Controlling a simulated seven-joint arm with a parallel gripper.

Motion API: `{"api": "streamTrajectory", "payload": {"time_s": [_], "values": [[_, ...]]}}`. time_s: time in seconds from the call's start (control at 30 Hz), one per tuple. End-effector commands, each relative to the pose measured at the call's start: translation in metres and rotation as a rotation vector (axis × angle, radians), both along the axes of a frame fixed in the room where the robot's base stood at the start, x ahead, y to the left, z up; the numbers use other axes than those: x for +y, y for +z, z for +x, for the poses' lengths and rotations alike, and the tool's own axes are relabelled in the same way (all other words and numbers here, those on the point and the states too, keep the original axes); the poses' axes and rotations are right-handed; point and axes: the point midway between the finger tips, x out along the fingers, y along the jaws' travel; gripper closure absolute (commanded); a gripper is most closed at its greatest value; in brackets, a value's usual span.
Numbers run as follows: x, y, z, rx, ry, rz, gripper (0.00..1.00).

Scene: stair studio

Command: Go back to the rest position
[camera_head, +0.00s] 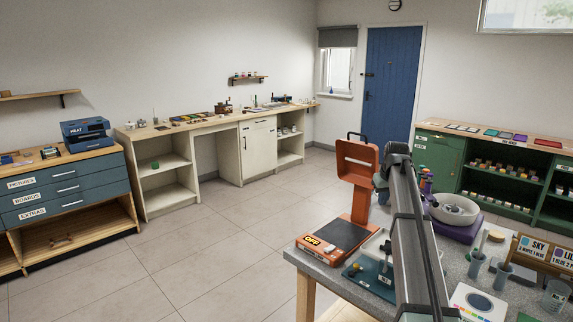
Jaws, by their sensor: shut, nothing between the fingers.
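My grey arm (408,225) rises from the bottom edge, right of the middle, over the grey worktable (335,285). Its upper end is a dark joint (397,148) near the orange stand. I do not see my gripper's fingers in this view; the arm's far end is hidden or too small to tell.
An orange scale-like stand (358,165) with a black plate is left of my arm. A white bowl (454,209) on a purple base, grey cups and a sign rack are to its right. Cabinets line the walls; the tiled floor (225,240) is clear.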

Motion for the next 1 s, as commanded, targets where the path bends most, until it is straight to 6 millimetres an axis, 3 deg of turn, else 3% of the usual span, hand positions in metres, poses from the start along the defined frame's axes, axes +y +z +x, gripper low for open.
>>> {"api": "streamTrajectory", "payload": {"time_s": [0.03, 0.1, 0.37, 0.5, 0.6, 0.7, 1.0], "values": [[0.032, -0.006, 0.003, 0.001, 0.052, 0.0, 1.0], [0.072, -0.012, 0.006, 0.0, 0.124, -0.002, 1.0], [0.218, -0.045, -0.001, 0.004, 0.381, -0.003, 1.0], [0.286, -0.093, -0.023, 0.034, 0.493, 0.003, 1.0], [0.307, -0.14, -0.042, 0.071, 0.519, 0.009, 1.0], [0.312, -0.184, -0.06, 0.113, 0.514, 0.015, 1.0], [0.295, -0.302, -0.119, 0.235, 0.438, 0.03, 1.0]]}}
